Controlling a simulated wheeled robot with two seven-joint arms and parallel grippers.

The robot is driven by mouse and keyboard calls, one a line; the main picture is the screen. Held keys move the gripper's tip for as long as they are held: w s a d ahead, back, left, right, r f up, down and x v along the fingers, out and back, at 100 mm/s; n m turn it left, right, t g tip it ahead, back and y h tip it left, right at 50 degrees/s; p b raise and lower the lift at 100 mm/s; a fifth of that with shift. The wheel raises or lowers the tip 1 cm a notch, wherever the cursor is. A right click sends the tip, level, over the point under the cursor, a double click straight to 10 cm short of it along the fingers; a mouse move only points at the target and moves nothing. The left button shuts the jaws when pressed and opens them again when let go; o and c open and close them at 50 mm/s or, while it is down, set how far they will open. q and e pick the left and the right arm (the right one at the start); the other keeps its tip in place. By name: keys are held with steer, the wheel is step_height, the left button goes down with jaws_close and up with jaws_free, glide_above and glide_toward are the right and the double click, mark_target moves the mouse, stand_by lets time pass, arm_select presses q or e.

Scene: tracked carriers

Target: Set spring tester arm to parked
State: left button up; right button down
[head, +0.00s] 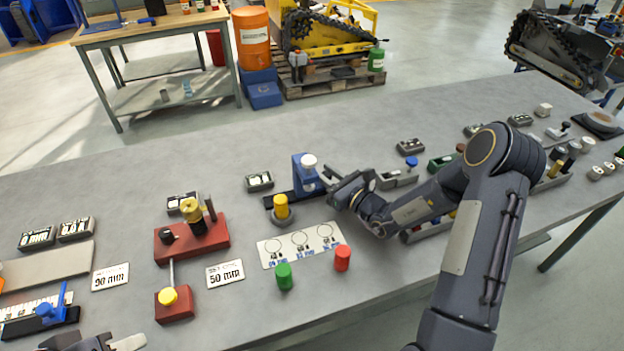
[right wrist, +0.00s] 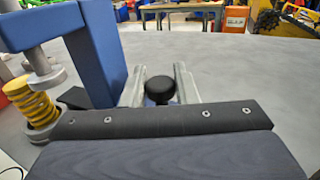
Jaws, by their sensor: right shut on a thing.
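The spring tester has a blue upright frame (head: 308,176) with a pale round top, standing on a dark base. A yellow spring (head: 281,205) sits on a grey round seat at its front left. In the right wrist view the blue frame (right wrist: 97,55) and the yellow spring (right wrist: 34,102) are close on the left. My right gripper (head: 341,186) is just right of the frame. Its two metal fingers are shut on a black round knob (right wrist: 162,88). The knob's shaft is hidden, and the gripper covers the knob in the head view. My left gripper (head: 95,343) is partly cut off at the bottom left.
A white card with circles (head: 300,244) lies in front, with a green cylinder (head: 284,276) and a red cylinder (head: 342,258). A red fixture (head: 190,240) stands to the left. Grey trays and small labelled blocks are to the right. The bench behind the tester is mostly clear.

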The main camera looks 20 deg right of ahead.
steer(key=c, duration=1.2)
jaws_free()
steer(key=shift+a, duration=0.1)
steer(key=shift+o, duration=0.2)
steer(key=shift+r, duration=0.55)
steer(key=s+a+r+b, duration=0.1)
steer(key=s+a+r, duration=0.4)
steer(key=s+r, duration=0.7)
steer(key=shift+s+b, duration=0.3)
steer(key=shift+s, duration=0.25)
steer(key=shift+a, duration=0.1)
steer(key=shift+c, duration=0.4)
